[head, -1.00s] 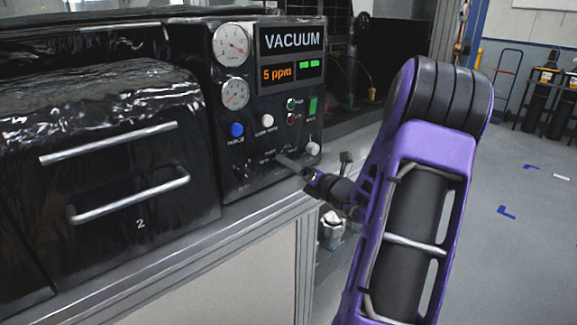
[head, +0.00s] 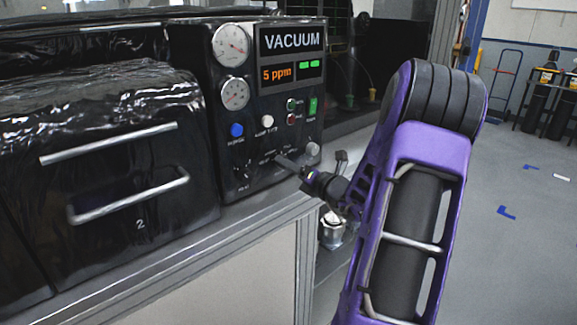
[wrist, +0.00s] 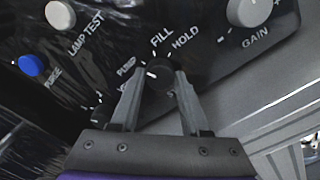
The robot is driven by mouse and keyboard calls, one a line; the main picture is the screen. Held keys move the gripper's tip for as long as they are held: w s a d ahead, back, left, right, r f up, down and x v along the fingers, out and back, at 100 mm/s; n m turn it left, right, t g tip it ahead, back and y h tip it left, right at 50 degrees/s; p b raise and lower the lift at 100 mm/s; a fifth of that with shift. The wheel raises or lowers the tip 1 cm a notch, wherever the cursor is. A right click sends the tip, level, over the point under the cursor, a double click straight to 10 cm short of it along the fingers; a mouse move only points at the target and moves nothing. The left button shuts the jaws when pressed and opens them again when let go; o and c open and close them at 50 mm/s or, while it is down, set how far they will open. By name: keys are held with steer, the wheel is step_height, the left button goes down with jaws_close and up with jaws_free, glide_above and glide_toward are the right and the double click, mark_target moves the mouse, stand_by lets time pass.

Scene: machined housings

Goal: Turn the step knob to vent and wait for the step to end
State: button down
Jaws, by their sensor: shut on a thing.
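The step knob (wrist: 158,79) is a small black round knob on the dark control panel. In the wrist view, labels reading FILL, HOLD and PUMP stand around it, with another label partly hidden by a finger. My gripper (wrist: 161,72) has one finger on each side of the knob and is shut on it. White marks show by the knob, but I cannot tell clearly which label it points to. In the head view my gripper (head: 280,157) reaches the panel's lower part and hides the knob. The display (head: 291,54) reads VACUUM and 5 ppm, with green bars lit.
On the panel are a blue button (head: 236,130), a white lamp test button (head: 267,121), two gauges and a green switch (head: 313,106). The gain knob (wrist: 250,11) is close right of my fingers. A drawer-like front with metal handles (head: 128,197) stands left.

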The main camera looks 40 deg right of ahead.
steer(key=shift+n, duration=0.4)
steer(key=n+b, duration=0.2)
steer(key=b, duration=0.1)
steer(key=n+b, duration=0.1)
steer(key=n, duration=0.1)
steer(key=shift+f, duration=0.25)
steer(key=n+b, duration=0.2)
steer(key=shift+b, duration=0.3)
steer(key=shift+r+n+b, duration=0.2)
steer(key=shift+n+b, duration=0.7)
steer(key=shift+n, duration=0.2)
steer(key=shift+c, duration=2)
jaws_free()
steer(key=shift+s, duration=0.15)
steer(key=s+d, duration=0.1)
steer(key=s, duration=1.6)
steer(key=shift+d+p, duration=0.2)
steer(key=shift+p, duration=0.25)
